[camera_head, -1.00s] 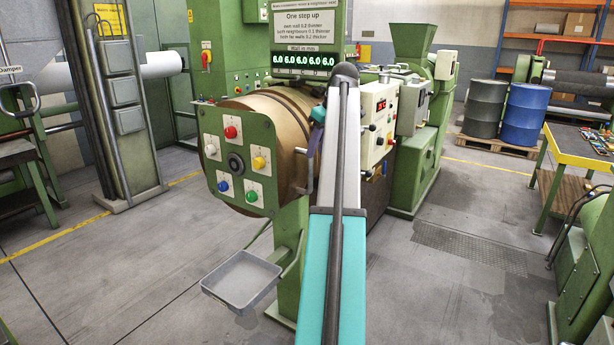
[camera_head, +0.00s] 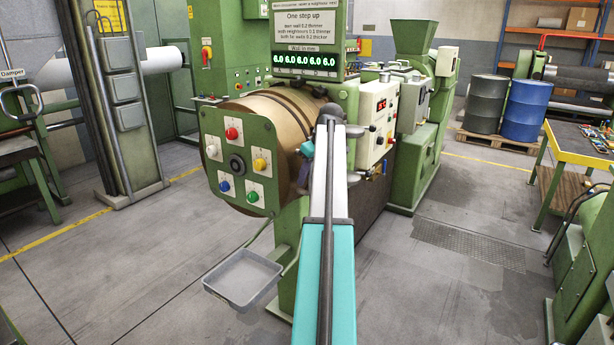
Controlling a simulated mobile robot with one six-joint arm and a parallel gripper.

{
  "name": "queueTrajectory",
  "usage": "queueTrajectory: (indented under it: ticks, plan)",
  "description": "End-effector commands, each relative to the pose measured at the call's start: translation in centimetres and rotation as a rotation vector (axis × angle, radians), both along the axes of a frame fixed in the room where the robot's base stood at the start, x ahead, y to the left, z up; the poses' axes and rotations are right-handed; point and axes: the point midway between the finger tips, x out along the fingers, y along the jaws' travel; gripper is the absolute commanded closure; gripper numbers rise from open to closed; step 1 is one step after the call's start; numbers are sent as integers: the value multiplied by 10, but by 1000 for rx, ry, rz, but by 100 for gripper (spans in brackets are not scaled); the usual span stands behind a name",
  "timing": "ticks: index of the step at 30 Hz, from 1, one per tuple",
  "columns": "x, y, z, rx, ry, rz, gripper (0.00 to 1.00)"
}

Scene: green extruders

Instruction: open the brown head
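The brown head (camera_head: 268,108) is a tan drum with dark bands. It lies on its side on the green machine in the middle of the view. A green front plate (camera_head: 238,160) with several coloured knobs faces me. My arm reaches up the middle of the view, its upper end beside the drum's right side. A small teal part of my arm's end (camera_head: 308,149) shows against that side, at about the height of the plate's middle. My gripper's fingers are mostly hidden behind my arm, so I cannot tell their opening or any contact. The drum's side handle is not clearly visible.
A grey tray (camera_head: 243,279) on a bracket sticks out low in front of the machine. A control box (camera_head: 378,118) stands right of my arm. Blue (camera_head: 526,112) and grey (camera_head: 484,104) barrels stand on a pallet further back.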

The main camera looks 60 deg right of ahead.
Motion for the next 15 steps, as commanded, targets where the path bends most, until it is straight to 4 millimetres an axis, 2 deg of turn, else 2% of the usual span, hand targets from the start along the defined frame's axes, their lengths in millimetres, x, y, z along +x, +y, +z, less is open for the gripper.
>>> queueTrajectory:
  ticks: [12,13,15]
  plan:
    - [2,-1,-6,1,1,-1,66]
    - [2,-1,-6,1,1,-1,68]
    - [1,-1,-6,1,1,-1,79]
